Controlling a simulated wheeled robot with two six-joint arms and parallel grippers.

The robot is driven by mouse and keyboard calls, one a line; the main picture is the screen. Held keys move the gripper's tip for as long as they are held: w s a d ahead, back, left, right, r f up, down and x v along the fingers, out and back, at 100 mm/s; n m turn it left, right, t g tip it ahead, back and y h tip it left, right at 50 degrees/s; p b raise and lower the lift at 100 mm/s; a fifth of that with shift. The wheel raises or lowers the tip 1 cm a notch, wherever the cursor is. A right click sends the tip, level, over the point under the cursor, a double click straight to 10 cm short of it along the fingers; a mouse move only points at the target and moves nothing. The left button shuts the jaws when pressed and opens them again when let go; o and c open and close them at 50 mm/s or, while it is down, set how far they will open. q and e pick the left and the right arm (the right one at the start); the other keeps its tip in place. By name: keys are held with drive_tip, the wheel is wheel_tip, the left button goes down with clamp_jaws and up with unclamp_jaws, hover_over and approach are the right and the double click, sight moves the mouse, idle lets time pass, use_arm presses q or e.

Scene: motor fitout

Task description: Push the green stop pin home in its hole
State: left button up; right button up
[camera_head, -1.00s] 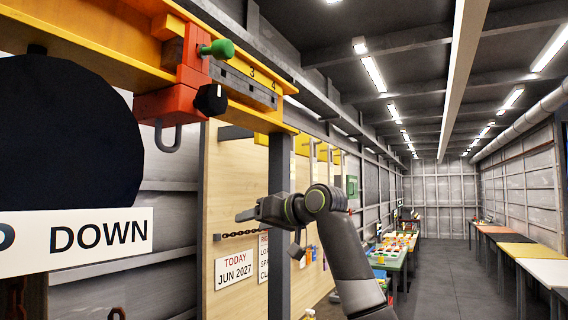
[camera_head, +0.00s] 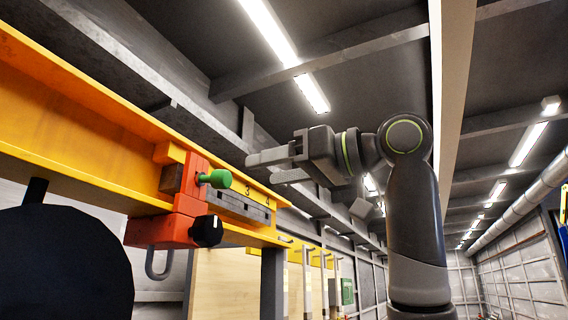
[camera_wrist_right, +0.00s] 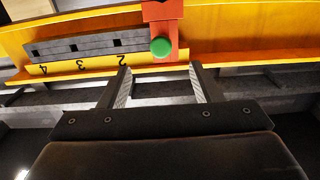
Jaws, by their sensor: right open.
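The green stop pin (camera_head: 216,179) sticks out of the orange-red block (camera_head: 192,188) on the yellow beam, with its rounded head toward the aisle. In the right wrist view the pin's head (camera_wrist_right: 161,46) shows end-on, in front of the red block (camera_wrist_right: 163,12). My right gripper (camera_head: 272,166) is up and to the right of the pin in the head view, apart from it. In the right wrist view its two fingers (camera_wrist_right: 158,88) are spread, with nothing between them, and the pin lies beyond the fingertips. The hole is hidden by the pin. My left gripper is not in view.
The yellow beam (camera_head: 75,130) runs along the left. A grey slotted bar (camera_head: 240,207) with numbers sits beside the block. A black knob (camera_head: 206,231) and a hook (camera_head: 159,264) are below. A black disc (camera_head: 60,262) hangs at lower left. The aisle at right is open.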

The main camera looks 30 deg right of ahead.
sight(228, 178)
drive_tip(key=p+x, duration=0.1)
drive_tip(key=x, duration=0.8)
drive_tip(key=shift+a+p, duration=0.15)
drive_tip(key=shift+p, duration=0.25)
drive_tip(key=shift+x, duration=0.9)
drive_tip(key=c, duration=1.2)
clamp_jaws()
drive_tip(key=shift+s, duration=0.15)
